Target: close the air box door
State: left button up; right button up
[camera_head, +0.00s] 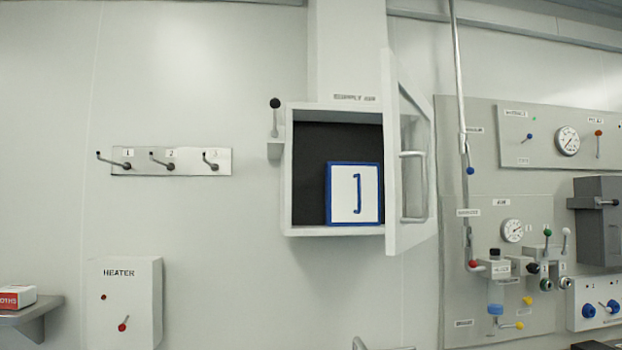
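The air box (288,190) is a white box on the wall in the middle of the view, below a label reading "SUPPLY AIR". Its door (393,150) is hinged on the right side and stands open, swung out toward me. A metal bar handle (403,185) shows at the door. Inside the dark box is a white panel with a blue frame and a blue handle (353,193). Neither of my grippers shows in the view.
A black-knobbed lever (275,115) sits at the box's left side. A hook rail (171,161) and a heater box (124,303) are on the left wall. A gauge panel (500,230) with valves and a vertical pipe (459,80) is on the right. A shelf (30,313) holds a red-and-white box (17,297).

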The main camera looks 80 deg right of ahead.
aim_at(402, 233)
jog(key=z, duration=3.35)
